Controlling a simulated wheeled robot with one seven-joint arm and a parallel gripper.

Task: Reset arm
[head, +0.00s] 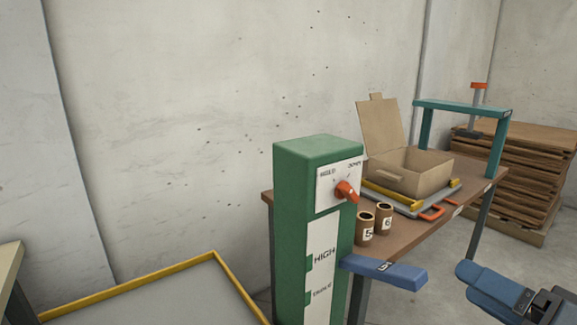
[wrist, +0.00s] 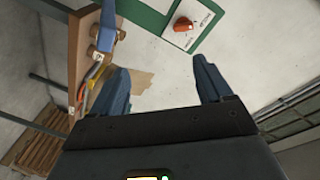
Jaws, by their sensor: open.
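A green column (head: 318,155) stands at the centre of the head view. Its white top panel (head: 326,190) carries a red knob (head: 346,191), also seen in the wrist view (wrist: 184,24). The lower scale (head: 320,258) reads HIGH and, less clearly, TABLE. A blue arm (head: 400,275) sticks out to the right from the column, roughly level with HIGH. It also appears near the top of the wrist view (wrist: 107,28). My gripper (wrist: 160,66) is open and empty, its blue fingers apart. In the head view it is at lower right (head: 492,287), apart from the blue arm.
A brown table (head: 420,225) behind the column holds an open cardboard box (head: 420,172), two numbered cans (head: 365,228) and a teal frame (head: 462,107). Stacked boards (head: 530,175) stand at the far right. A yellow-edged grey surface (head: 165,298) lies at lower left.

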